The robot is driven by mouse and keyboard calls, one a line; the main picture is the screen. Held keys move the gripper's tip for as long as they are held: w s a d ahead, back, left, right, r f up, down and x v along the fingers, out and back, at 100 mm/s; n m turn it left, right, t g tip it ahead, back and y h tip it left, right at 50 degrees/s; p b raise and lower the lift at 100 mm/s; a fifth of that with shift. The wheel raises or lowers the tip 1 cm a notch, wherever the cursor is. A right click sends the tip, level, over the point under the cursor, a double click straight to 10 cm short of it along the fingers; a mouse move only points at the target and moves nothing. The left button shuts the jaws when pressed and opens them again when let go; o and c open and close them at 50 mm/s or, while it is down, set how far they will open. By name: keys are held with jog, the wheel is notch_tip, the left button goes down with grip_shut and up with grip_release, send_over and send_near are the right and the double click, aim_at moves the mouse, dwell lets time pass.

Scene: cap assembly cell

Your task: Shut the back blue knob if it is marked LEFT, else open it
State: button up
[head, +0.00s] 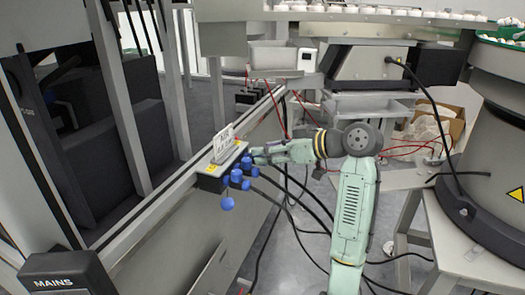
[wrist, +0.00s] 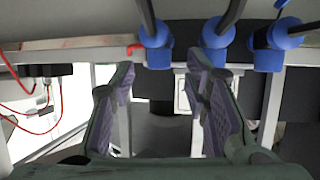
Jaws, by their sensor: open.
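In the wrist view, three blue pieces (wrist: 215,42) with dark cables line the top edge. My gripper (wrist: 160,80) is open there, with nothing between its fingers. A white label plate (head: 222,142) stands on the box; its print is too small to read, so LEFT cannot be confirmed.
Another blue piece (head: 228,203) hangs lower in front of the box. Black cables (head: 290,205) loop below my arm. A grey rail (head: 150,210) runs along the left, and a machine on a stand (head: 495,150) is at the right.

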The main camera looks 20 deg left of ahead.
jog(key=shift+x, duration=1.15)
jog(key=shift+c, duration=0.6)
grip_shut()
